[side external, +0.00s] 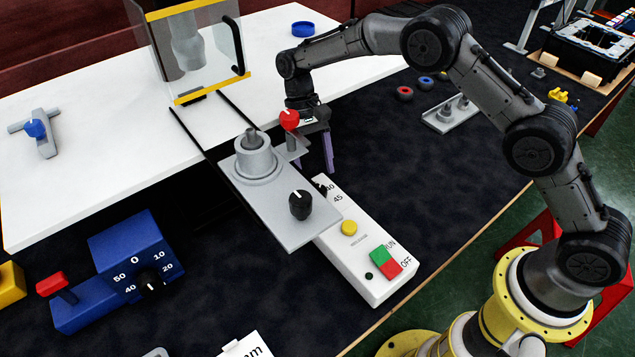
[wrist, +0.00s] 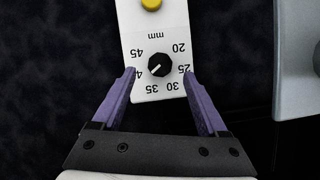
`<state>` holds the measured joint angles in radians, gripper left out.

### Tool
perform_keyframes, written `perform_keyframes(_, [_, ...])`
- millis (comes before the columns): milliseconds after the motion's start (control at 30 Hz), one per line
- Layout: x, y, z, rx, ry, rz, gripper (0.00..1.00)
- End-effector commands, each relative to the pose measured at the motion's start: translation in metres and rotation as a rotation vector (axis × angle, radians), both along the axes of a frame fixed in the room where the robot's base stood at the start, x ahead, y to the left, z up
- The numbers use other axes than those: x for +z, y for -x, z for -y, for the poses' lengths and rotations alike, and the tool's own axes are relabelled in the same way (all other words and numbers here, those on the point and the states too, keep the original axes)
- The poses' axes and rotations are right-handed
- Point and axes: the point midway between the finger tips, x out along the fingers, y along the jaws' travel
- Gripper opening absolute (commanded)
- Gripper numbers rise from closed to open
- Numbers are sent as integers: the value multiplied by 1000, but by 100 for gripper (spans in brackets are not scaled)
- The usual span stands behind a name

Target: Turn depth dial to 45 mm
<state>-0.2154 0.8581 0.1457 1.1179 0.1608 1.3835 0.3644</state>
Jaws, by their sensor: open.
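The depth dial is a small black knob (wrist: 160,64) with a white pointer line, ringed by upside-down numbers 20 to 45 and "mm" in the wrist view. Its pointer aims down-left, about between 35 and 40. It sits on the end of a white control box (wrist: 143,22); in the side view the box (side external: 378,272) shows, with the knob (side external: 320,187) partly hidden by the grey plate. My gripper (wrist: 160,74) is open and empty, its purple fingers either side of the dial in the picture. In the side view, my gripper (side external: 318,170) points down near that end.
A grey plate (side external: 285,226) with a larger black knob (side external: 300,205) overhangs the box. A red knob (side external: 289,120) stands close to my gripper. The box carries a yellow button (side external: 349,228) and green and red switches (side external: 385,262). A blue dial block (side external: 125,245) is at left.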

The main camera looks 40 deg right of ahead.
Motion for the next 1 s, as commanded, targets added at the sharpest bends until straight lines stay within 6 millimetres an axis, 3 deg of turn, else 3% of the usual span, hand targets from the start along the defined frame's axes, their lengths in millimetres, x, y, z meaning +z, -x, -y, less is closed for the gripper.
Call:
perform_keyframes(100, [-18, 9, -2, 0, 0, -3, 76])
perform_keyframes(300, [-37, 15, -4, 0, 0, -2, 76])
perform_keyframes(667, [-41, 17, -4, 0, 0, 0, 76])
perform_keyframes(1000, [-41, 16, -4, 0, 0, 0, 17])
